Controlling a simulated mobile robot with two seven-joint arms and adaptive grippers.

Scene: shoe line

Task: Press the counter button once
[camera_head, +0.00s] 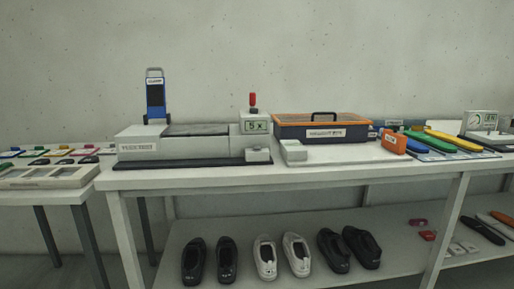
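A small counter box (255,123) with a display reading "5 x" stands near the middle of the white table. A red-topped post (252,99) rises from its top; I cannot tell if it is a lamp or a button. A small pale block (258,155) sits below the display at the table's front, and I cannot tell whether it is the button. Neither of my grippers is in view.
A grey machine (150,148) with a blue upright part stands left of the counter. A dark bin with an orange rim (288,118) stands to the right. Several coloured flat pieces (455,139) lie farther right. Several shoes (267,258) stand on the lower shelf.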

